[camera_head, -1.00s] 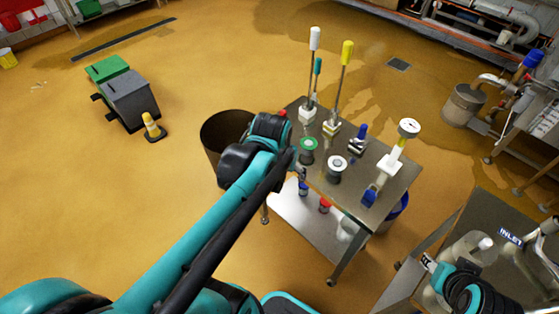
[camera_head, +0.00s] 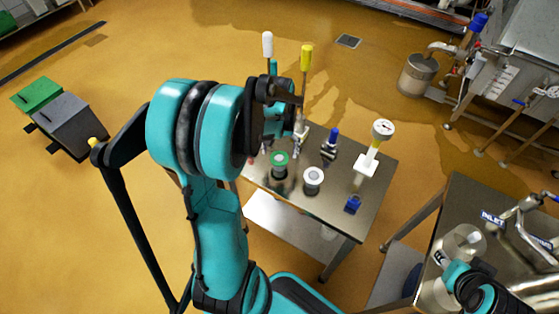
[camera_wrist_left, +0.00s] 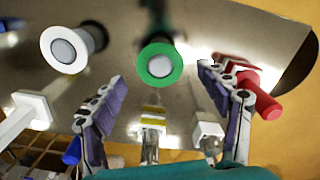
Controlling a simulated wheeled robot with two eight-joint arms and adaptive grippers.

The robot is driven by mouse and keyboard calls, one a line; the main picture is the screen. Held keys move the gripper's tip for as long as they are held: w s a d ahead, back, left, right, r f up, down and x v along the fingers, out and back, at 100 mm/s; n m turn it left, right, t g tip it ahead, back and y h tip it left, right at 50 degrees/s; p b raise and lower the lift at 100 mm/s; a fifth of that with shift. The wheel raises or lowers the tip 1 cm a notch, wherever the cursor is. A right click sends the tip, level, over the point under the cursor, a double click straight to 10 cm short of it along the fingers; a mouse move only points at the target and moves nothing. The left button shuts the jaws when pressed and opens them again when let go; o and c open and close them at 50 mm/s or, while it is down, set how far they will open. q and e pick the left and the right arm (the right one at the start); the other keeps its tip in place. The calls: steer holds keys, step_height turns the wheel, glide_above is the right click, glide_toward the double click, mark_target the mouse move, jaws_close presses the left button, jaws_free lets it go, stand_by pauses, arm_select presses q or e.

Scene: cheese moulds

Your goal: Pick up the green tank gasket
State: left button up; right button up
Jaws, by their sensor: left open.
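The green tank gasket (camera_head: 280,158) is a green ring around a pale centre, on top of a dark spool-like stand on the steel table (camera_head: 335,215). In the left wrist view the gasket (camera_wrist_left: 159,50) faces the camera, near the top middle. My left gripper (camera_wrist_left: 161,76) is open and empty, its two purple-padded fingers apart on either side below the ring. In the head view its fingers are largely hidden behind my wrist, over the table's back left. Part of my right arm shows at the lower right; its fingers are not clear.
A white ring (camera_head: 313,175) on a similar stand is close by the gasket. White-handled (camera_head: 267,45) and yellow-handled (camera_head: 306,58) brushes stand behind. A blue-topped fitting (camera_head: 332,140) and a gauge (camera_head: 383,129) stand to the right. A red object (camera_wrist_left: 262,98) lies beside the finger at right.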

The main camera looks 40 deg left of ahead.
arm_select(q)
steer(key=shift+f, duration=1)
steer(key=shift+f+b, duration=0.25)
steer(key=shift+b, duration=0.15)
steer(key=c, duration=0.8)
